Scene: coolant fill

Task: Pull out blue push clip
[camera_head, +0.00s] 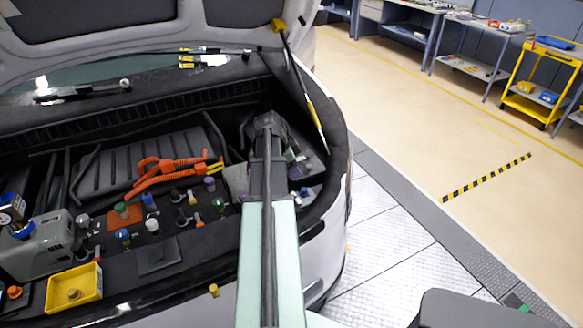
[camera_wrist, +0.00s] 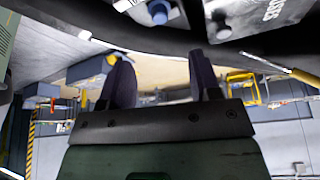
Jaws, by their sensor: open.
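In the wrist view a blue round-headed clip (camera_wrist: 158,12) sits on a light grey part at the top edge, beyond my fingertips. My gripper (camera_wrist: 160,62) has its two dark fingers apart with nothing between them. The fingers do not touch the clip. In the head view a small blue head (camera_head: 304,191) shows just right of my arm, at the right side of the engine bay; I cannot tell for certain that it is the same clip. My gripper's fingers are hidden by my arm in the head view.
Orange cables (camera_head: 165,172) and several coloured caps fill the bay left of my arm. A yellow tray (camera_head: 74,288) lies at the front left. A hood strut (camera_head: 300,85) rises behind my arm. The car's right fender (camera_head: 338,190) bounds the bay; open floor lies beyond.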

